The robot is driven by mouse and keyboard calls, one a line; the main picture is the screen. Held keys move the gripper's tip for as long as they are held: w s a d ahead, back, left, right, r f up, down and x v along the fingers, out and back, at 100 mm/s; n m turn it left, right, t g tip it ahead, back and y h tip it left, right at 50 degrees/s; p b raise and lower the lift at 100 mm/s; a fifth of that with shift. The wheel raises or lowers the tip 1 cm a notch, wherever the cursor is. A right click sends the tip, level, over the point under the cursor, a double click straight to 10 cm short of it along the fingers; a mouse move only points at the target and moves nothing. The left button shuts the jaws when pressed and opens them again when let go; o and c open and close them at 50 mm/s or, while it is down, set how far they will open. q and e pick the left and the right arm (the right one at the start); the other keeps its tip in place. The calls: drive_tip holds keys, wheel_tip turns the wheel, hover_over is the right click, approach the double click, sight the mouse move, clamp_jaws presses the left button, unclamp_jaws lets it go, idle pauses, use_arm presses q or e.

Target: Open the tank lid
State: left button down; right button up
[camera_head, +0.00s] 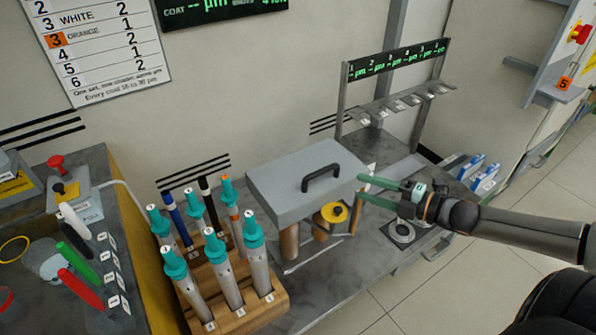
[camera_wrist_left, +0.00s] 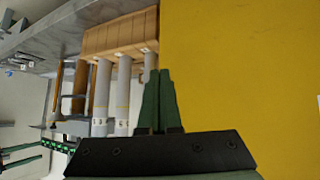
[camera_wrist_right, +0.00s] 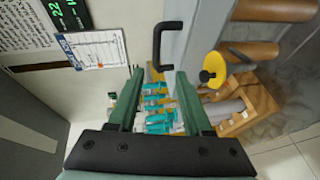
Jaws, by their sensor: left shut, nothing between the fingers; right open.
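The tank (camera_head: 290,240) has a flat grey lid (camera_head: 265,187) that lies closed on top, with a black bar handle (camera_head: 321,177). A yellow knob (camera_head: 334,212) sits on the tank's front. My right gripper (camera_head: 361,188) is open and empty, just right of the lid, with its fingers pointing left. In the right wrist view the handle (camera_wrist_right: 166,45) appears beyond the fingertips, near the upper middle, and the gripper is apart from it. My left gripper (camera_wrist_left: 158,74) is shut and empty in the left wrist view, beside a yellow panel; it is outside the head view.
A wooden rack (camera_head: 270,306) of teal-capped rods stands left of the tank. A grey stand with a display (camera_head: 398,62) rises behind right. Round metal rings (camera_head: 401,232) lie below my right gripper.

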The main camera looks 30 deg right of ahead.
sight(323, 173)
drive_tip(key=shift+n, duration=0.3)
drive_tip(key=b+x, duration=0.1)
drive_tip(key=x, duration=0.1)
drive_tip(key=b+x, duration=0.1)
drive_tip(key=x, duration=0.1)
drive_tip(key=b+x, duration=0.2)
drive_tip(key=x, duration=0.1)
drive_tip(key=shift+w+r, duration=0.1)
drive_tip(key=shift+r, duration=0.3)
drive_tip(key=shift+w+a+f+b, duration=0.1)
drive_tip(key=shift+w+a+b, duration=0.25)
drive_tip(key=shift+w, duration=0.2)
use_arm(q)
drive_tip(key=shift+w+f, duration=0.15)
drive_tip(key=shift+f, duration=1.5)
use_arm(e)
drive_tip(key=shift+x, duration=2.4)
clamp_jaws()
